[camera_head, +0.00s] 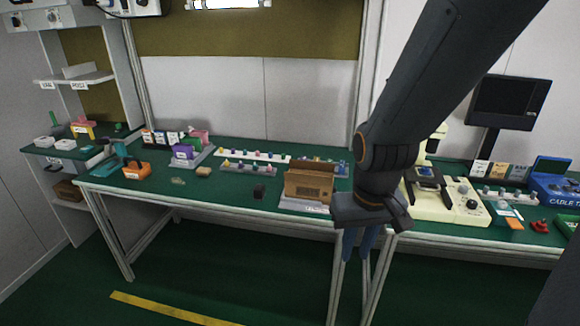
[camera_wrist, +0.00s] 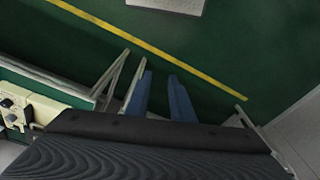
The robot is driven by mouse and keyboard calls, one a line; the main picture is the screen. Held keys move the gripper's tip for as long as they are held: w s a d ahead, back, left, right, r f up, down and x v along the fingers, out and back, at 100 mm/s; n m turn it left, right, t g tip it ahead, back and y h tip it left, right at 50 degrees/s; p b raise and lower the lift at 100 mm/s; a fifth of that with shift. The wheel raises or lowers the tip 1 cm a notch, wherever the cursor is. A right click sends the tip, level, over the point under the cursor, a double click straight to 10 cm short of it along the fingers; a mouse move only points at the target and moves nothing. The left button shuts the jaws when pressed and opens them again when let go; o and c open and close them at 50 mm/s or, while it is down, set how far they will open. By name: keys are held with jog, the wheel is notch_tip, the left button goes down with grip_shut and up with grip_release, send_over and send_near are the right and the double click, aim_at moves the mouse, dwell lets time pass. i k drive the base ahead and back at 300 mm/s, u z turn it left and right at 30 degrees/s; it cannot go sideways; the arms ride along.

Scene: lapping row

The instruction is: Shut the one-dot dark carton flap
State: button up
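A brown cardboard carton (camera_head: 308,187) stands upright on the front part of the green bench, just right of the middle in the head view. A raised flap shows along its back edge; dots on the flaps are too small to make out. My gripper (camera_head: 357,256) hangs in front of the bench's front edge, to the right of the carton and lower in the picture. In the wrist view my gripper (camera_wrist: 160,76) has its two blue fingers apart with nothing between them. The carton is not visible in the wrist view.
A cream machine (camera_head: 450,208) stands to the right, beyond my arm. A yellow floor line (camera_head: 170,309) crosses open floor.

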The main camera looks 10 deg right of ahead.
aim_at(295, 164)
jog(key=u, duration=0.05)
jog(key=i, duration=0.85)
jog(key=z, duration=0.1)
